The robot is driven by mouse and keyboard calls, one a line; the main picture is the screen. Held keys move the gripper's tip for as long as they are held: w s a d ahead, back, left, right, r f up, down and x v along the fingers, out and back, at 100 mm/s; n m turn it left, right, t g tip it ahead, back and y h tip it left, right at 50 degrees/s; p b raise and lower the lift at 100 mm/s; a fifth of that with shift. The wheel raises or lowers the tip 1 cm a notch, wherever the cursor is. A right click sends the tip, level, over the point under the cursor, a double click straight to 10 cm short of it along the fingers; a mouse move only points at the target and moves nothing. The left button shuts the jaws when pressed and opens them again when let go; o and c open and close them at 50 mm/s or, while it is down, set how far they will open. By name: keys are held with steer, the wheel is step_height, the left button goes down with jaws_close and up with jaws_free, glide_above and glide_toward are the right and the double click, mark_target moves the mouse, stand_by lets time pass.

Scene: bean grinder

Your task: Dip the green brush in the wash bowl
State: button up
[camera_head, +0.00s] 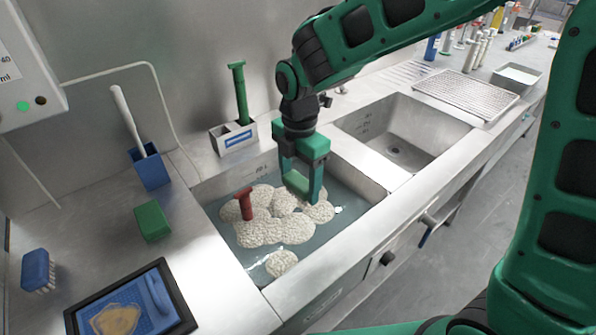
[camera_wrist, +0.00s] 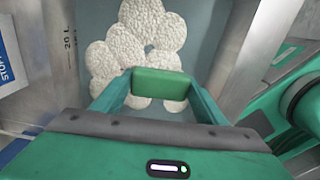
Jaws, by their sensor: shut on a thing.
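My gripper (camera_head: 303,178) hangs over the left sink basin, fingers pointing down. It is shut on a green block-shaped thing, which looks like the green brush (camera_head: 296,186). In the wrist view the green brush (camera_wrist: 163,83) spans between the fingertips with its smooth top showing; its underside is hidden. The left basin, the wash bowl (camera_head: 222,189), holds grey-blue water with white foam (camera_head: 262,230). The brush is above or at the foam; I cannot tell whether it touches.
A red-handled tool (camera_head: 244,204) stands in the foam left of my gripper. A rack with a green-handled tool (camera_head: 239,92) stands behind. The right basin (camera_head: 405,150) is empty.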

mark_target(300, 181)
step_height(300, 181, down, 12)
steer(key=shift+f, duration=0.25)
stand_by(0.6)
steer(key=shift+s, duration=0.1)
stand_by(0.5)
steer(key=shift+r, duration=8.45)
